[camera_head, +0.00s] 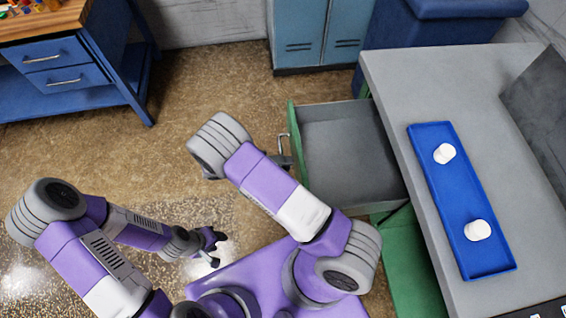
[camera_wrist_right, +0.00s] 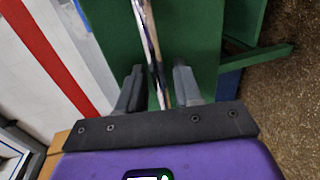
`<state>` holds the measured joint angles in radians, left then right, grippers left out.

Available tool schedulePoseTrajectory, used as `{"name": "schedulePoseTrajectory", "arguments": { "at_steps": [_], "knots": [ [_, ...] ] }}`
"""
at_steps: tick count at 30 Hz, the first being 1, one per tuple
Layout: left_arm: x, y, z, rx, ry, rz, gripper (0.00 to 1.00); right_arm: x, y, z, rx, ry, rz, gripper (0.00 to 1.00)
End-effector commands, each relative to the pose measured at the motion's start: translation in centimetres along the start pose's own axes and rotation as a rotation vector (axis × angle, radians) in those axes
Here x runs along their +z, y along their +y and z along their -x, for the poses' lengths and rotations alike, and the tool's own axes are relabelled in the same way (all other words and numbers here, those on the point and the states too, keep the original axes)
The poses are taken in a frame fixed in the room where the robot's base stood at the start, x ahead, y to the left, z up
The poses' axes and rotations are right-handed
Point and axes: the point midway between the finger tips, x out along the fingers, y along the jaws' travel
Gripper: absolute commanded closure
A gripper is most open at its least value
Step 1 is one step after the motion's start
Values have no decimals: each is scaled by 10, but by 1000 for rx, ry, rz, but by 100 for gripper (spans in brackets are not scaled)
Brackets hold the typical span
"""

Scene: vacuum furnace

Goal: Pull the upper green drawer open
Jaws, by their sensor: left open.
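The upper green drawer (camera_head: 345,150) is pulled far out from under the grey-topped workbench (camera_head: 470,150), and its grey inside looks empty. Its metal handle (camera_head: 284,152) is on the drawer front, at the left. My right gripper (camera_head: 282,156) is at this handle, partly hidden by its own arm. In the right wrist view the handle bar (camera_wrist_right: 151,50) runs between the two fingers (camera_wrist_right: 158,80), with visible gaps on its sides, so the fingers look open around it. My left gripper (camera_head: 215,248) is open and empty, low over the floor, away from the drawer.
A blue tray (camera_head: 462,200) with two white cylinders (camera_head: 477,230) lies on the workbench. Another green front (camera_head: 408,262) shows below the drawer. A blue workbench with drawers (camera_head: 62,75) stands at the upper left, blue lockers (camera_head: 318,35) at the back. Floor left of the drawer is clear.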

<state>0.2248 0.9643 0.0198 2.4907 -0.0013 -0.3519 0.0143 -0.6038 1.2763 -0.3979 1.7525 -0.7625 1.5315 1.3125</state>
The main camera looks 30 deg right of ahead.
Motion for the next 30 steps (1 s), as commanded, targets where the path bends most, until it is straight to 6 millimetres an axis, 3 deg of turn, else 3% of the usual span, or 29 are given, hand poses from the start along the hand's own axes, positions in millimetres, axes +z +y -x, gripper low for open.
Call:
{"name": "schedulePoseTrajectory", "arguments": {
  "at_steps": [5, 18, 30],
  "knots": [
    [0, 0, 1, 0, 0, 0, 57, 0, 0, 4, 0, 1, -1, 66],
    [0, 4, 10, 0, 0, 0, 57, 0, 0, 68, 0, 2, -2, 66],
    [0, 4, 10, 0, 0, 0, 57, 0, 0, 76, 0, 0, 0, 66]
  ]
}}
